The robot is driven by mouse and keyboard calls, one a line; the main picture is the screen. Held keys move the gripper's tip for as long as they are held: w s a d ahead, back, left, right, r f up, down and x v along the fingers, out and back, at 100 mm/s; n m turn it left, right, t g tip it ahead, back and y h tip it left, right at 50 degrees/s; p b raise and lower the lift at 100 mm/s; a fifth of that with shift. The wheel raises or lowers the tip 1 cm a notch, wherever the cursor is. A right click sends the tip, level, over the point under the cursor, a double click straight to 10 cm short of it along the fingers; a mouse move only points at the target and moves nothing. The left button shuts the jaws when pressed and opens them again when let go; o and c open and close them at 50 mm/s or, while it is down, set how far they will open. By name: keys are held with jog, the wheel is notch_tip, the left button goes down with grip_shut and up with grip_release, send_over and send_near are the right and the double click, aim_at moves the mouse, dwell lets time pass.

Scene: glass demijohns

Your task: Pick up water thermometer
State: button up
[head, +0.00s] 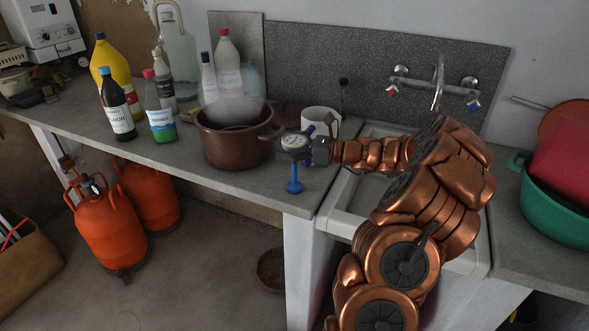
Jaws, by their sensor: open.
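A small blue upright object (294,184), which looks like the water thermometer, shows at the front edge of the grey counter. Its lower end is wider than its thin stem. Its upper part is hidden behind my gripper (295,155). My gripper reaches in from the right and is open, directly over the blue object. The pale round top at the gripper hides the gap between the fingers, so I cannot tell whether they touch the object.
A brown pot (226,146) stands close left of my gripper, and a white mug (321,122) stands behind it. Several bottles crowd the counter (180,158) at left. The sink (340,205) lies under my arm. A green basin (550,205) is at right.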

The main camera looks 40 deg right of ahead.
jog(key=c, duration=1.6)
